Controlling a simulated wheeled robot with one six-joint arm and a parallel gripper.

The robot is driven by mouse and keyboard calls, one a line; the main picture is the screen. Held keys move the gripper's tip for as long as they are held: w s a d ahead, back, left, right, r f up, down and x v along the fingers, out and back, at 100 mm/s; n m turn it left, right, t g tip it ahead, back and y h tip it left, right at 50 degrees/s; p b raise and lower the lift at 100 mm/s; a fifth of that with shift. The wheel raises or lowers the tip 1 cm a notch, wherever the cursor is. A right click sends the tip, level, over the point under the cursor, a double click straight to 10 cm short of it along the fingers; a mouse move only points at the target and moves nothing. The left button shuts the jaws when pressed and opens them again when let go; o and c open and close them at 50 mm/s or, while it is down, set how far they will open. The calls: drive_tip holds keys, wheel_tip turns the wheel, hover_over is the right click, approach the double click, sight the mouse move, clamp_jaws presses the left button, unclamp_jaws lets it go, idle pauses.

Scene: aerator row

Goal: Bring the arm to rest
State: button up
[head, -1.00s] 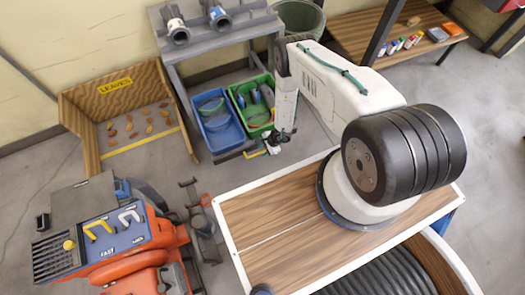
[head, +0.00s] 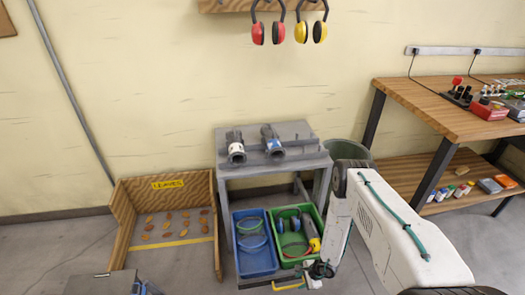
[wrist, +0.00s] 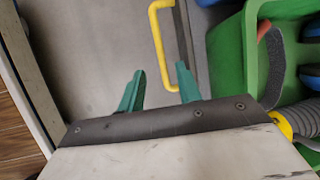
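My arm reaches down at the right of the head view, bent at the elbow. My gripper (head: 318,270) hangs low by the near right corner of the green crate (head: 318,224). In the wrist view, the two green fingers of my gripper (wrist: 161,85) are apart with bare grey surface between them. The gripper is open and holds nothing. The green crate (wrist: 228,75) is to the right of the fingers there, and a yellow handle (wrist: 155,35) lies just beyond them.
A blue crate (head: 254,262) stands beside the green one under a grey stand (head: 230,172) bearing two pipe-like parts. A wooden leaves bin (head: 122,215) is at left. A workbench (head: 425,110) is at right. Ear defenders (head: 258,33) hang above.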

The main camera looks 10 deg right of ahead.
drive_tip(key=s+a+r+y, duration=0.2)
drive_tip(key=s+a+r, duration=0.1)
drive_tip(key=a, duration=0.1)
drive_tip(key=w+a+r+n+g+y, duration=0.1)
drive_tip(key=w+a+r+n+g, duration=0.3)
drive_tip(key=r, duration=1.7)
drive_tip(key=s+d+r+n+g+y, duration=0.15)
drive_tip(key=r+n, duration=0.45)
drive_tip(key=r, duration=1.5)
drive_tip(key=s+d+r+n+t+h, duration=0.1)
drive_tip(key=s+d+r+n+h, duration=0.1)
drive_tip(key=s+r, duration=0.5)
drive_tip(key=s+d+r+n+t+h, duration=0.2)
drive_tip(key=s+r, duration=0.6)
drive_tip(key=r, duration=0.9)
drive_tip(key=s+d+r+n+t+h, duration=0.1)
drive_tip(key=s+d+r+n+h, duration=0.1)
drive_tip(key=s+r+h, duration=0.3)
drive_tip(key=shift+s+r+n+t, duration=0.35)
drive_tip(key=shift+s+r+n, duration=0.85)
drive_tip(key=shift+r, duration=2.35)
